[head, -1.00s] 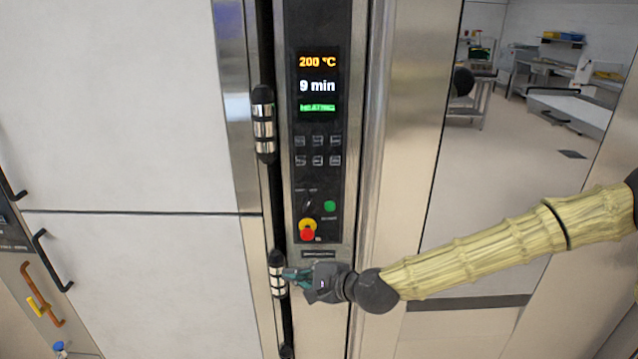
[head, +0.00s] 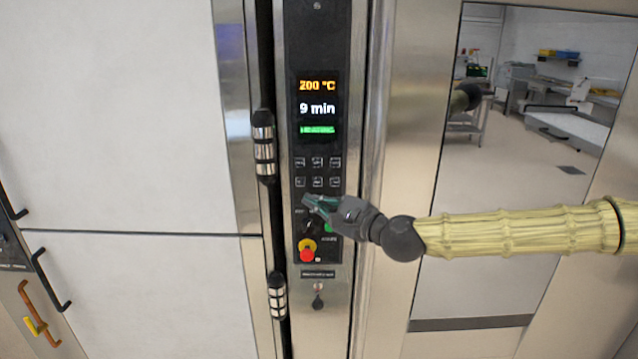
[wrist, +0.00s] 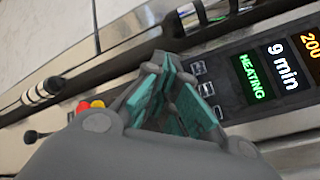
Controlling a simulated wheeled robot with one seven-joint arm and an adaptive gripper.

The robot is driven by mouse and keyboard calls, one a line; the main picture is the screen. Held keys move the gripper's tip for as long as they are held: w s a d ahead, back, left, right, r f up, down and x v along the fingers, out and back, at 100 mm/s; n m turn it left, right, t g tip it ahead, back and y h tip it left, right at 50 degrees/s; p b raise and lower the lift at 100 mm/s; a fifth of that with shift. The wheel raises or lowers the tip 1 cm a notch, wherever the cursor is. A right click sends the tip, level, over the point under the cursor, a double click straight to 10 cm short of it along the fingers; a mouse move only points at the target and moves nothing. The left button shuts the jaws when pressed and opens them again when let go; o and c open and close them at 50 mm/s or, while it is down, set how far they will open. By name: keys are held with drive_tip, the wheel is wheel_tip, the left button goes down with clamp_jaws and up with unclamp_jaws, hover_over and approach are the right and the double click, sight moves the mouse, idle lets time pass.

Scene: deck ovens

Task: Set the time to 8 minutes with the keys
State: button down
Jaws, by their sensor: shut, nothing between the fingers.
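The black control panel (head: 296,226) stands upright on the oven front. Its display (head: 317,107) reads 200 °C, 9 min and a green line; in the wrist view the display (wrist: 278,72) shows that line as HEATING. Two rows of small keys (head: 317,172) sit below the display; their labels are too small to read. My gripper (head: 307,200) is shut and empty, with its tips just below the lower key row. I cannot tell whether it touches the panel. In the wrist view my gripper (wrist: 172,62) hides part of the panel, and some keys (wrist: 198,69) show beyond it.
A red and yellow knob (head: 307,252) sits low on the panel, with a green button (head: 329,227) partly behind my gripper. Black and steel hinges (head: 263,147) line the panel's left side. A reflective steel surface (head: 430,120) is at right.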

sight(317, 186)
drive_tip(key=shift+w, duration=0.1)
drive_tip(key=shift+w+b, duration=0.6)
drive_tip(key=shift+w, duration=3.7)
drive_tip(key=shift+w+f+b, duration=0.1)
drive_tip(key=shift+w+b, duration=0.05)
drive_tip(key=shift+b, duration=0.15)
drive_tip(key=shift+w, duration=0.25)
drive_tip(key=shift+w+b, duration=0.4)
drive_tip(key=shift+b, duration=0.2)
drive_tip(key=shift+s, duration=0.85)
